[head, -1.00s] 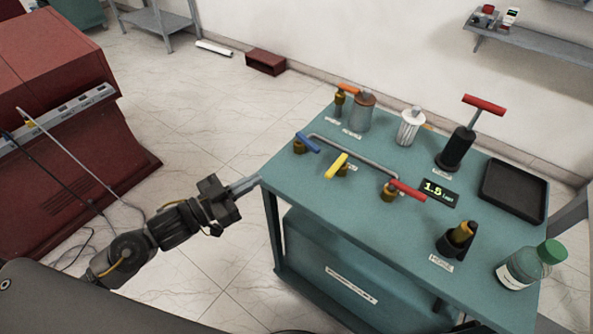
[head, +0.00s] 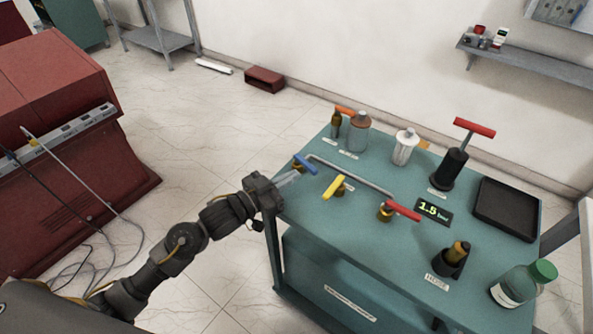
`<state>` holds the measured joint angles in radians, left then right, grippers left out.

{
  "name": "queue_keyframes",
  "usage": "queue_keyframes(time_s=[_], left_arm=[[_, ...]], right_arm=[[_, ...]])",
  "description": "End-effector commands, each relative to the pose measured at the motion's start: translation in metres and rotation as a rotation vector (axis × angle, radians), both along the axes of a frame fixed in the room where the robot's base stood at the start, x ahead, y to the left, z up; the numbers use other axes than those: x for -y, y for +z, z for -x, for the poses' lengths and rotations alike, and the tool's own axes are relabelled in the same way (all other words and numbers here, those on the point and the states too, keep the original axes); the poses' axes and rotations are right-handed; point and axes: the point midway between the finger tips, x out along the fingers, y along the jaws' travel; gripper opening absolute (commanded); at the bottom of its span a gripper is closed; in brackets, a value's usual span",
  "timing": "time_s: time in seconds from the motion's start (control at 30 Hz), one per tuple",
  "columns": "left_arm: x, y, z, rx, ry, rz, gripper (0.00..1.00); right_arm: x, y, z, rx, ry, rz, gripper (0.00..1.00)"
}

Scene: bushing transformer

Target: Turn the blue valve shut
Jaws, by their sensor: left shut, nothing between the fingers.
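The blue valve (head: 305,164) has a blue lever handle on a brass body at the left end of the grey pipe on the teal table (head: 370,245). Its handle slants down to the right, across the pipe line. My left gripper (head: 296,176) is shut and empty, its fingertips close to the blue valve's near left side. I cannot tell whether they touch it. The gripper hides part of the brass body. My right gripper is not in view.
A yellow-handled valve (head: 334,187) and a red-handled valve (head: 402,211) stand along the pipe. A pump with a red T-handle (head: 452,165), a black tray (head: 506,208), a display reading 1.5 (head: 433,211) and a green-capped bottle (head: 522,284) are farther right.

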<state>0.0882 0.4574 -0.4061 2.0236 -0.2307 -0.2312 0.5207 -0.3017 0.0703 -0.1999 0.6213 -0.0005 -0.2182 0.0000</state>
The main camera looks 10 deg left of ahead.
Motion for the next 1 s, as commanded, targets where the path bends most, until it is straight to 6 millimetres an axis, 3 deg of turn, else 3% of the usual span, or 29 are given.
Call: queue_keyframes(time_s=[0.3, 1.0], left_arm=[[0.014, 0.0, -0.019, 0.0, 0.0, -0.001, 0.0], [0.021, 0.0, -0.02, -0.001, 0.101, -0.001, 0.0]], right_arm=[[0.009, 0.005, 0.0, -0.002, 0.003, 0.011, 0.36], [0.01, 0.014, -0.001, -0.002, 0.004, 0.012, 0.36]])
